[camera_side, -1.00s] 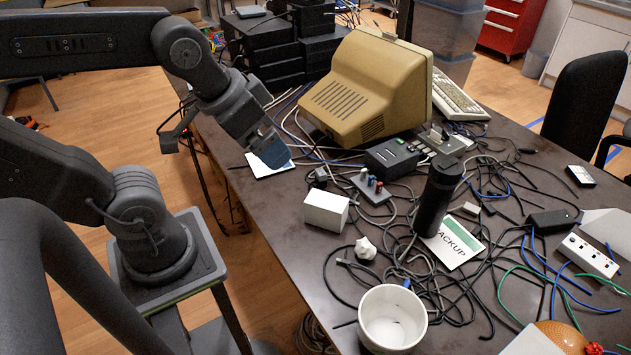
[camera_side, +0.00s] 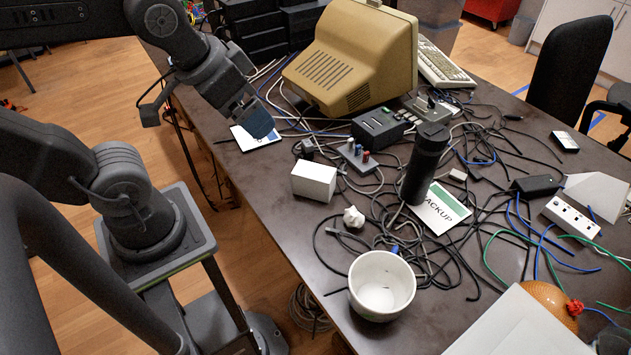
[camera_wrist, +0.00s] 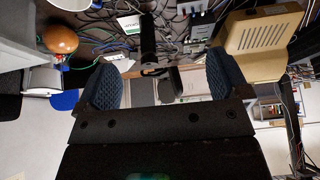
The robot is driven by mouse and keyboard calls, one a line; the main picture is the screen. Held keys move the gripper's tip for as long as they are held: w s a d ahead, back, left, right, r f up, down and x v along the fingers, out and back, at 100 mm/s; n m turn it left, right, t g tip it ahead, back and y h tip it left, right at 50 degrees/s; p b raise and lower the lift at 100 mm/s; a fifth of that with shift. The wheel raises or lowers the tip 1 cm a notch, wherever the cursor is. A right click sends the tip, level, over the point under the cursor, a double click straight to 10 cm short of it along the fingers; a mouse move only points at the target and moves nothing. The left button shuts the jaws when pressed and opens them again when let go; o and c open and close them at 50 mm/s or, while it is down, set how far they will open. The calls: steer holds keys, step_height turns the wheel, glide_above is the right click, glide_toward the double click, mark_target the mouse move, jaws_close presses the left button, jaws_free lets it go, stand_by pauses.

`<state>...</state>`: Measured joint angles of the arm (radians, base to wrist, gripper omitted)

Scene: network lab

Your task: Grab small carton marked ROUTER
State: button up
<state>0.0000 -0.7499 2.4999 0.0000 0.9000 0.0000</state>
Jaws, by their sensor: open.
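A small plain white carton (camera_side: 314,181) sits near the left edge of the dark table in the side view. No ROUTER marking is readable on the faces that show. My gripper (camera_side: 250,121) is above and to the upper left of this carton, apart from it, over a white card with a blue edge (camera_side: 256,138). In the wrist view my gripper (camera_wrist: 161,82) has its two dark padded fingers spread wide, with nothing held between them. I cannot make out the carton for sure in the wrist view.
A beige monitor (camera_side: 352,57) stands behind the carton. A black cylinder (camera_side: 425,165), a BACKUP card (camera_side: 441,208), a white cup (camera_side: 382,287) and a white knobbed piece (camera_side: 353,217) are to its right and front. Tangled cables cover much of the table.

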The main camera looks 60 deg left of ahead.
steer(key=shift+c, duration=0.2)
steer(key=m+g, duration=0.6)
steer(key=m, duration=0.5)
glide_above(313, 171)
step_height(313, 171, down, 19)
step_height(313, 171, down, 9)
steer(key=shift+s+r, duration=0.1)
steer(key=shift+w+f, duration=0.2)
steer(key=shift+f, duration=2.6)
steer(key=c, duration=1.1)
steer(key=shift+r, duration=0.1)
